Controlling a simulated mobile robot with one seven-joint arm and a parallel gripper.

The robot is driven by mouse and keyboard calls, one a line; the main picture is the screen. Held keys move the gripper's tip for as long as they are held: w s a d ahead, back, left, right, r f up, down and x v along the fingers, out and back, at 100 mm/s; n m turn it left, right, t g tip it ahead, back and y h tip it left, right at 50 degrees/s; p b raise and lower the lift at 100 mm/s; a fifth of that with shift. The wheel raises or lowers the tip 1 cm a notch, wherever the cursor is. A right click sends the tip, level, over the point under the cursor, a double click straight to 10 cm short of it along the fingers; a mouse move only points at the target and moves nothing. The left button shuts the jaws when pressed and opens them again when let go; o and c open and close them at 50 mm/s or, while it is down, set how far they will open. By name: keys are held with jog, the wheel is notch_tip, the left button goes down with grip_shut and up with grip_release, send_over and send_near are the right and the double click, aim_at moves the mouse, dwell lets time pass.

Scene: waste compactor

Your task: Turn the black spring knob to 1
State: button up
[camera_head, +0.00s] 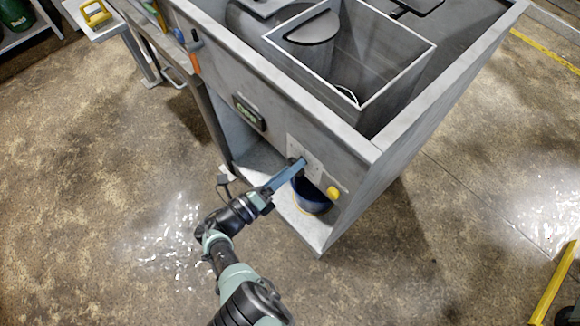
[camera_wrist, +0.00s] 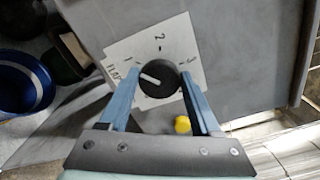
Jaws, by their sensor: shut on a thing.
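The black spring knob (camera_wrist: 158,80) sits on a white label plate (camera_wrist: 116,50) on the grey panel. Its white pointer line points left and slightly up in the wrist view, toward the left side of the dial. A "2" shows above the knob, with other marks to its left and right. My gripper (camera_wrist: 160,76) has its two blue fingers on either side of the knob, shut on it. In the head view my gripper (camera_head: 302,162) reaches the plate (camera_head: 309,149) on the compactor's front and covers most of the knob.
A yellow button (camera_head: 333,193) is close beside the knob, also seen in the wrist view (camera_wrist: 182,124). A blue bucket (camera_head: 312,196) stands below in the compactor's (camera_head: 352,143) open base. A display (camera_head: 249,113) is to the left. The floor in front is clear.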

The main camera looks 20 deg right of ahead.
jog(key=shift+n, duration=0.6)
jog(key=o, duration=1.3)
jog(key=shift+o, duration=0.2)
jog(key=shift+a, duration=0.1)
jog(key=v, duration=1.2)
jog(key=shift+s+a, duration=0.2)
jog(key=shift+a, duration=0.15)
